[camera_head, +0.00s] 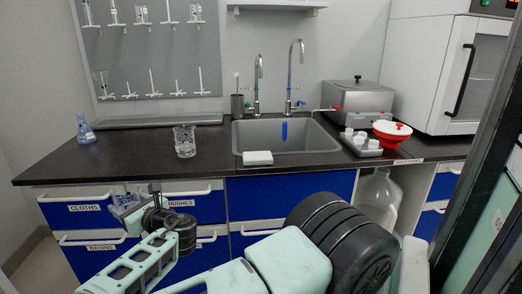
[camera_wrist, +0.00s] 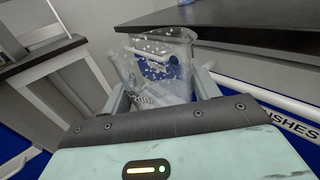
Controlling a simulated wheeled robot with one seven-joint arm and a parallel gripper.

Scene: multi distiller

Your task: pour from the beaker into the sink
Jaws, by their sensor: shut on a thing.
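My gripper (camera_wrist: 162,88) is shut on a clear glass beaker (camera_wrist: 155,60), with a finger on each side of it in the wrist view. The beaker has white markings and looks tilted in that view. In the head view the held beaker (camera_head: 124,195) is at the lower left, in front of the blue drawers and below the counter top. My arm partly hides it there. I cannot tell how full it is. The grey sink (camera_head: 300,146) is set into the dark counter at the centre, to the right of the gripper and higher up.
The counter (camera_head: 100,158) edge is close to the beaker. Another glass beaker (camera_head: 184,143) stands left of the sink, and a flask (camera_head: 85,130) farther left. Two tall taps (camera_head: 291,75) rise behind the sink. A white block (camera_head: 257,158) lies on its front edge.

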